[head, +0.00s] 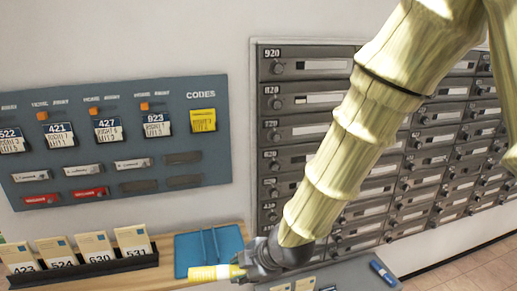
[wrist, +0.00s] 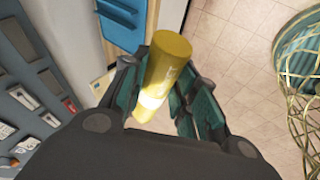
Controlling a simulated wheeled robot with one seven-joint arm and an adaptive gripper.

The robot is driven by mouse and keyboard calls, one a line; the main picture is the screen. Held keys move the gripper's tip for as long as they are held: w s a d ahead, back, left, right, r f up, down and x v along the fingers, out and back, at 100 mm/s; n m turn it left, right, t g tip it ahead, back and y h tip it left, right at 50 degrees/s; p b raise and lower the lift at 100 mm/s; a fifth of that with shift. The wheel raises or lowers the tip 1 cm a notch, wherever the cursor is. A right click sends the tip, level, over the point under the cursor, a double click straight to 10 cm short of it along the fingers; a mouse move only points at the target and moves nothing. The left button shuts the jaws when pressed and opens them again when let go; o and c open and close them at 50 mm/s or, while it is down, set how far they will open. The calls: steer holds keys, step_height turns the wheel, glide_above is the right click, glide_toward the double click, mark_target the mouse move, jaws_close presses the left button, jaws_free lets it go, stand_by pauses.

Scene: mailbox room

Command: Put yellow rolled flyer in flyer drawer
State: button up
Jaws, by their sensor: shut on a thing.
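The yellow rolled flyer (head: 212,273) is held in my gripper (head: 248,266) at the front edge of the wooden shelf, beside and in front of a blue tray (head: 190,252). In the wrist view the flyer (wrist: 168,62) lies between the two dark-green finger pads of my gripper (wrist: 160,82), which are shut on it. It sticks out past the fingertips. No drawer is plainly marked as the flyer drawer. A wall of grey numbered boxes with knobs (head: 300,131) stands behind my arm, which hides part of it.
A black rack of numbered cards (head: 85,268) stands on the wooden shelf (head: 234,232). A blue-grey board with tags (head: 120,145) hangs above. A blue object (head: 383,272) lies on a grey surface at right. A wire basket (wrist: 300,75) stands on the tiled floor (wrist: 232,55).

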steer(key=shift+w+d+f+m, duration=0.15)
steer(key=shift+w+m, duration=0.15)
steer(key=shift+m, duration=0.3)
steer(key=w+d+f+m+t+h, duration=0.2)
steer(key=w+d+f+m+h, duration=0.55)
steer(key=f+m, duration=0.2)
steer(key=s+d+f+m+g+h, duration=0.2)
steer(key=s+d+f+m, duration=0.1)
steer(key=d+f+m, duration=0.3)
steer(key=s+d+f+m+g+h, duration=0.25)
steer(key=d+f+m, duration=0.25)
steer(key=d, duration=0.3)
step_height(320, 180, down, 9)
steer(key=b, duration=1)
steer(key=shift+s+a+t, duration=0.2)
steer(key=shift+t, duration=0.25)
steer(key=shift+r, duration=0.1)
